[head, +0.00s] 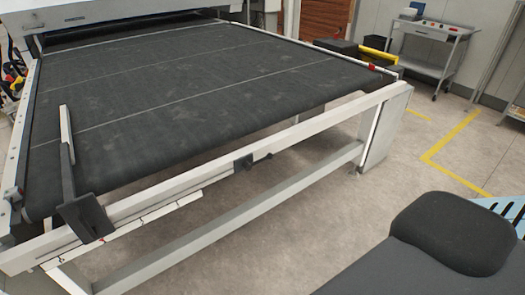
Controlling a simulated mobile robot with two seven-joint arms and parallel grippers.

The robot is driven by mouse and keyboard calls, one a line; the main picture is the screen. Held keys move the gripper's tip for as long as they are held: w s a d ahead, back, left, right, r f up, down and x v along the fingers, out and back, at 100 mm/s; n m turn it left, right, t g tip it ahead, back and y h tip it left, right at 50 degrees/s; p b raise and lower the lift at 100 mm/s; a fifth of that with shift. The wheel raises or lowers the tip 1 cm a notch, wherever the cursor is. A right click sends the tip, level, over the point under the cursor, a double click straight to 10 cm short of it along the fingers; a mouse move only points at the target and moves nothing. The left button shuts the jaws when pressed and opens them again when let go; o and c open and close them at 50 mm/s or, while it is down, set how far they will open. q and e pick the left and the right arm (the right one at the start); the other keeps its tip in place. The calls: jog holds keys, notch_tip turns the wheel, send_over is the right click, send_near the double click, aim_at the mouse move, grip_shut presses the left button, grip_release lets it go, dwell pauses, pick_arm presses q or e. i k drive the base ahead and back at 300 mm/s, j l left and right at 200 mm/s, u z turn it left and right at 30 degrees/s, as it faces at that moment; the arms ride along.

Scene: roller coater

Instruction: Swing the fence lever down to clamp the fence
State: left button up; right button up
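The fence (68,178) appears to be the dark upright plate with a pale edge strip at the left of the belt. Its dark foot block (87,219) sits over the front rail. A small dark fitting (244,163) with a short stub pointing right is on the front rail, near its middle. I cannot tell whether this fitting or a part hidden by the foot block is the fence lever, nor whether the lever is up or down. Neither of my grippers is in view.
The wide black belt (190,85) fills the left and middle. The pale front rail (310,128) runs along its near end, with a scale strip (150,217) below at left. A grey cart (430,45) stands far right. Open floor (400,155) lies right of the machine.

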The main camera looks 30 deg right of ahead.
aim_at(245, 165)
jog(key=l+z, duration=0.15)
jog(key=z, duration=0.3)
jog(key=k+l+z, duration=0.1)
jog(key=z, duration=0.3)
jog(key=i+l, duration=0.2)
jog(key=l, duration=0.15)
jog(key=i+l+z, duration=0.1)
jog(key=l, duration=0.3)
jog(key=i+l, duration=0.35)
